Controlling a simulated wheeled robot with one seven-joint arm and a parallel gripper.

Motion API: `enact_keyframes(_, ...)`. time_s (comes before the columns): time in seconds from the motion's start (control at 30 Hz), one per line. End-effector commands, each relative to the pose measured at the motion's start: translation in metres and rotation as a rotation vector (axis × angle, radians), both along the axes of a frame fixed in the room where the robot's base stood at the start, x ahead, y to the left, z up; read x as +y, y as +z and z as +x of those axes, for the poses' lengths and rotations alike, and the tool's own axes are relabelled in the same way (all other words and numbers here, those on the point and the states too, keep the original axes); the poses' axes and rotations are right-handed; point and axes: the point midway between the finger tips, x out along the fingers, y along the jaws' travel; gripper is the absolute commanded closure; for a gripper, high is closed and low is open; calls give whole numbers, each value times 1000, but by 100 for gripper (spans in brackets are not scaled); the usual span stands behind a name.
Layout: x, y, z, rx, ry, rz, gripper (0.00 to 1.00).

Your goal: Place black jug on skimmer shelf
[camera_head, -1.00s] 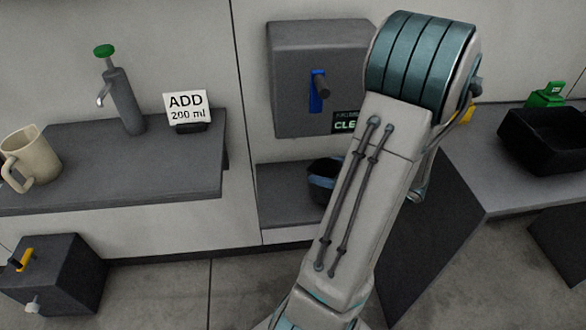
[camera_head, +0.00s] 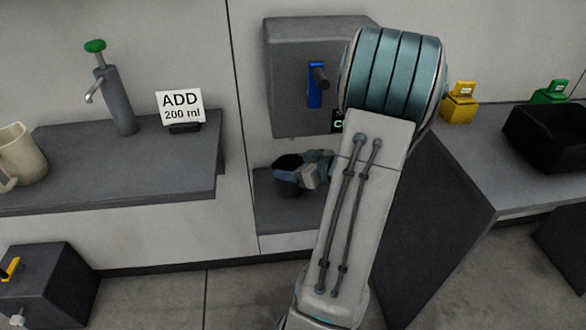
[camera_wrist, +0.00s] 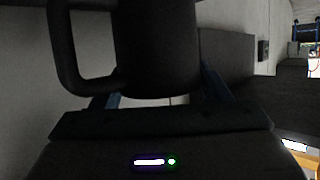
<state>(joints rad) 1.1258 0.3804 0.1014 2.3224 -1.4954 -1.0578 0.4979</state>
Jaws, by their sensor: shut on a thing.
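The black jug (camera_head: 289,189) is at the dark shelf (camera_head: 275,215) under the grey wall box with the blue lever. The head view cannot settle whether its base touches the shelf. My gripper (camera_head: 303,173) is shut on the jug, with blue fingers at its sides. In the wrist view the jug (camera_wrist: 157,45) looms dark between the fingers, with its handle on the left. My arm hides the shelf's right part. No label shows which surface is the skimmer shelf.
The grey wall box (camera_head: 290,95) with a blue lever (camera_head: 316,85) hangs above the shelf. A left counter holds a beige mug (camera_head: 22,155), a pump tap (camera_head: 115,95) and an "ADD 200 ml" sign (camera_head: 181,106). The right counter holds a yellow item (camera_head: 459,103) and a black bin (camera_head: 548,138).

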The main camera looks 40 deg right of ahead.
Motion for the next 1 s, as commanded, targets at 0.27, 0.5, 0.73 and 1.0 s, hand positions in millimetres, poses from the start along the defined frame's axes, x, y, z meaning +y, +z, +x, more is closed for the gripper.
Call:
enact_keyframes(0.27,0,-2,0,-1,1,1,74)
enact_keyframes(0.5,0,-2,0,0,1,-1,8)
enact_keyframes(0.73,-1,4,-2,0,-1,0,8)
enact_keyframes(1.0,-13,26,-47,0,-4,-2,8)
